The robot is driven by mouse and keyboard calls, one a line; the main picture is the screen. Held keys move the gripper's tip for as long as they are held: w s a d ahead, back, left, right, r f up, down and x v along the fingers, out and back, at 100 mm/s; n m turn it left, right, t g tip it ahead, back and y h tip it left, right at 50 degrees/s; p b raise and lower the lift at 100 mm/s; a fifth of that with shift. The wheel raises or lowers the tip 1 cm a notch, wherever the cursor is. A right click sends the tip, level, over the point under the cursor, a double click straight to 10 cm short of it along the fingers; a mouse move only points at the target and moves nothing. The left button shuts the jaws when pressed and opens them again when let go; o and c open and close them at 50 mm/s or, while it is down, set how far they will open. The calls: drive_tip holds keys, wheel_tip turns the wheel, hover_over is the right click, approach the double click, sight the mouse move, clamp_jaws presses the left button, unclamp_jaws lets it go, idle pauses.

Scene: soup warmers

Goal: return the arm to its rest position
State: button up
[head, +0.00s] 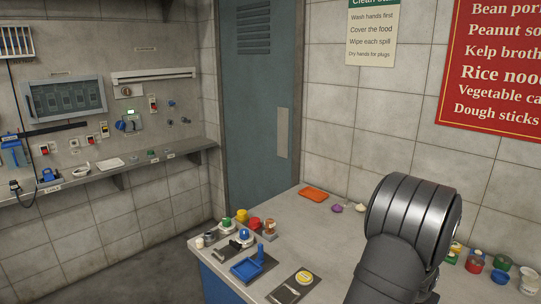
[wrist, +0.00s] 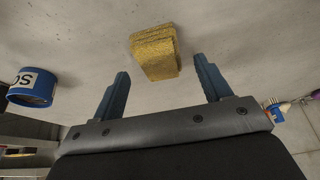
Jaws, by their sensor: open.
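My gripper (wrist: 160,90) shows in the wrist view with its two blue fingers spread wide apart and nothing between them. A yellow sponge-like block (wrist: 155,52) lies on the grey surface just beyond the fingertips, apart from them. In the head view my dark grey arm (head: 415,220) rises at the lower right over the counter (head: 335,235). My gripper is not visible in the head view.
In the wrist view a blue can (wrist: 33,88) is at the left and a brush-like item (wrist: 276,108) at the right. In the head view, several jars, a blue dustpan (head: 247,269) and an orange board (head: 313,194) are on the counter. A wall shelf (head: 110,172) is at the left.

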drive_tip(key=shift+x, duration=1.2)
drive_tip(key=shift+r, duration=1.1)
drive_tip(key=shift+f, duration=0.1)
